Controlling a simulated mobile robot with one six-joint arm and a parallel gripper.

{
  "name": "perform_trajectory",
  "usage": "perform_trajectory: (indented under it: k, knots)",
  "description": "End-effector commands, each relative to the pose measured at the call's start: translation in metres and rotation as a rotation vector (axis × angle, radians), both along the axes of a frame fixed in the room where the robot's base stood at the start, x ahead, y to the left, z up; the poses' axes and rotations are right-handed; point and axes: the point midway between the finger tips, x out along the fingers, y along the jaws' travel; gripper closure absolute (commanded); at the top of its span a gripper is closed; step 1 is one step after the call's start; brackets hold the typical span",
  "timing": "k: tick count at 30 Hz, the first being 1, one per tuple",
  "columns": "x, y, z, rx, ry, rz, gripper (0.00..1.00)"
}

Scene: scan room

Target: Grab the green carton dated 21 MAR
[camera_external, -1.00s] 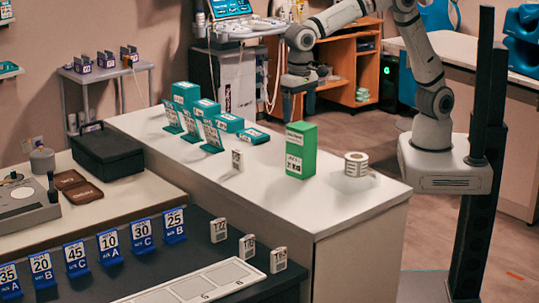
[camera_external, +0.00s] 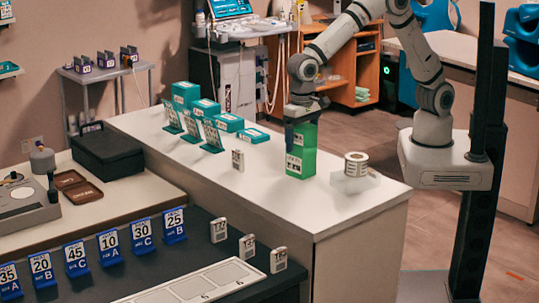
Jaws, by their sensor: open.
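A green carton (camera_external: 304,160) stands upright on the white counter, right of its middle. White labels show on its left face, but the print is too small to read, so I cannot confirm the date. My gripper (camera_external: 303,115) points down over the carton's top. Its fingers cover the carton's upper part, and it is open. I cannot tell from this view whether the fingers touch the carton.
A white roll (camera_external: 356,164) stands close to the right of the carton. A small white tag (camera_external: 238,160) stands to its left. Several teal boxes (camera_external: 228,122) with upright cards are at the counter's back left. The white counter (camera_external: 275,205) is clear in front.

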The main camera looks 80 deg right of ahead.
Motion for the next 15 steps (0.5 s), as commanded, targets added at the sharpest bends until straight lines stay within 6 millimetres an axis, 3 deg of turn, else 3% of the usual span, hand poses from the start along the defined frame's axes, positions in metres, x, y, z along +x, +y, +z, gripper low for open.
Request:
perform_trajectory:
  k: [15]
  knots:
    - [0.0001, -0.0001, 0.0004, 0.0, 0.0, 0.0, 0.59]
